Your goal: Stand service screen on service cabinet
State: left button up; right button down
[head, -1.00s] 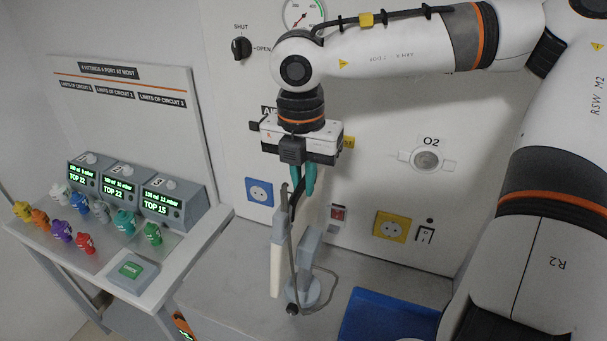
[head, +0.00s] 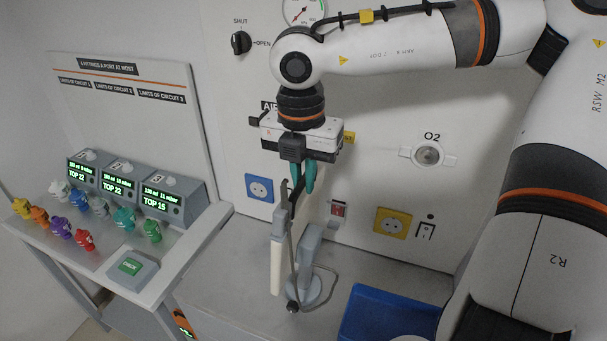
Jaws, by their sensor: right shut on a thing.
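The service screen (head: 277,262) shows nearly edge-on as a thin pale panel with a grey and dark frame, a grey stand and a round foot. It is upright, with its foot low over or on the grey top of the service cabinet (head: 225,290); I cannot tell whether they touch. My right gripper (head: 304,186) points down from above, its teal fingers shut on the upper dark part of the screen. The fingers partly hide the grip point. My left gripper is not in view.
A blue tray (head: 385,312) lies to the right on the cabinet top. The wall behind has sockets, a red switch (head: 338,209) and an O2 port (head: 428,155). At left, a side table (head: 190,262) holds several coloured fittings and small displays (head: 160,200).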

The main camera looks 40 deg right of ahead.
jog(key=shift+r, duration=0.15)
jog(key=c, duration=1.4)
grip_release()
jog(key=shift+a, duration=0.1)
jog(key=shift+o, duration=0.2)
jog(key=shift+s+f, duration=0.1)
jog(key=shift+f, duration=0.1)
notch_tip(320, 180, up, 18)
jog(key=p, duration=0.2)
jog(key=shift+a+r, duration=0.2)
jog(key=shift+a, duration=0.1)
